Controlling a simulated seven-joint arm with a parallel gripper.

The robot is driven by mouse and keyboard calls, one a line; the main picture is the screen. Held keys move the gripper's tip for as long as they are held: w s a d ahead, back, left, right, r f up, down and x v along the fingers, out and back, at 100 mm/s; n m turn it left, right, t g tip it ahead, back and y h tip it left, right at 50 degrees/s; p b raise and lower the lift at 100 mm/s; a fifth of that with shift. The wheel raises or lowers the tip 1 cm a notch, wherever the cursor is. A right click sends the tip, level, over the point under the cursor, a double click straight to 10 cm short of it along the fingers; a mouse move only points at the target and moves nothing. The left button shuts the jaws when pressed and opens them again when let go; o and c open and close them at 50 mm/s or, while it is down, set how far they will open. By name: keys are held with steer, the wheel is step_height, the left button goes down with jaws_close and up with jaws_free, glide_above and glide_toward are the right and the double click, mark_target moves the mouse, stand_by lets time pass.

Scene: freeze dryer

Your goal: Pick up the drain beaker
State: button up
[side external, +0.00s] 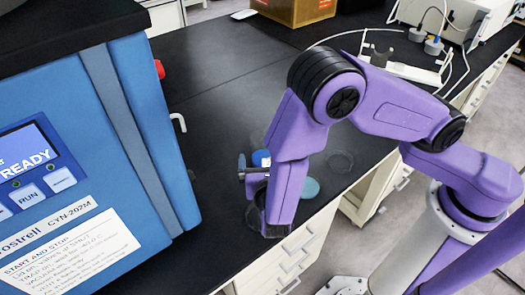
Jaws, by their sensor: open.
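My gripper (243,168) is at the lower end of my purple arm, over the black bench beside the blue freeze dryer (147,140). It is small here and partly hidden by my own wrist. It is open, and I see nothing clearly held in it. A faint clear, round outline (340,162) on the bench to the right of my wrist looks like glassware. A dark see-through shape also shows at the lower left of my wrist. I cannot tell which of these, if either, is the drain beaker.
A teal round piece (310,188) lies on the bench just right of my wrist. A small blue and white item (261,158) is behind my gripper. A cardboard box (293,8) and a white rack (405,68) stand farther back. The bench (225,85) behind my gripper is clear.

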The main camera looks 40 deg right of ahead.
glide_toward(262, 134)
steer(key=w, duration=0.2)
steer(key=shift+s+d+x, duration=0.1)
steer(key=shift+d+x, duration=0.05)
steer(key=shift+x, duration=0.75)
steer(key=shift+s+d+x, duration=0.1)
steer(key=shift+x, duration=0.75)
steer(key=shift+s+d+x, duration=0.15)
steer(key=shift+x, duration=0.75)
steer(key=shift+f, duration=0.15)
steer(key=c, duration=1.4)
